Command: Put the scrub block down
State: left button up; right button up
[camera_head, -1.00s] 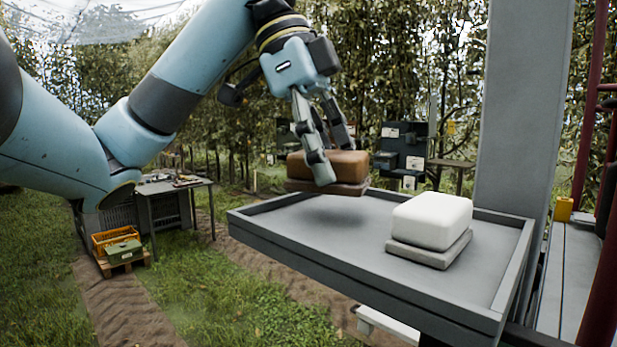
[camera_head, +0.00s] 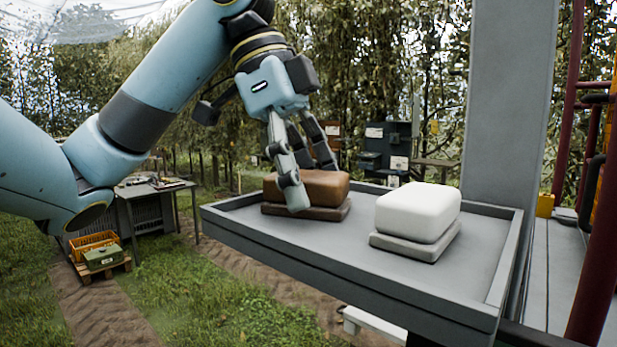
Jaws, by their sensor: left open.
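A brown scrub block (camera_head: 322,188) with a darker base sits on the grey tray (camera_head: 470,305), toward its left side. My left gripper (camera_head: 296,185) is open, its fingers pointing down around the brown block. The near finger hangs in front of the block and hides part of its front face; the other finger is partly behind the block. A white block (camera_head: 418,212) on a grey base rests on the tray to the right, apart from the brown one. My right gripper is not in view.
The tray has a raised rim. A grey post (camera_head: 508,110) stands behind its right end. The front and right of the tray are bare.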

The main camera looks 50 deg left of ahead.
pick_arm(q)
jog(key=p+v, duration=0.1)
jog(key=v, duration=1.1)
jog(key=shift+r, duration=0.15)
jog(key=shift+s+a, duration=0.1)
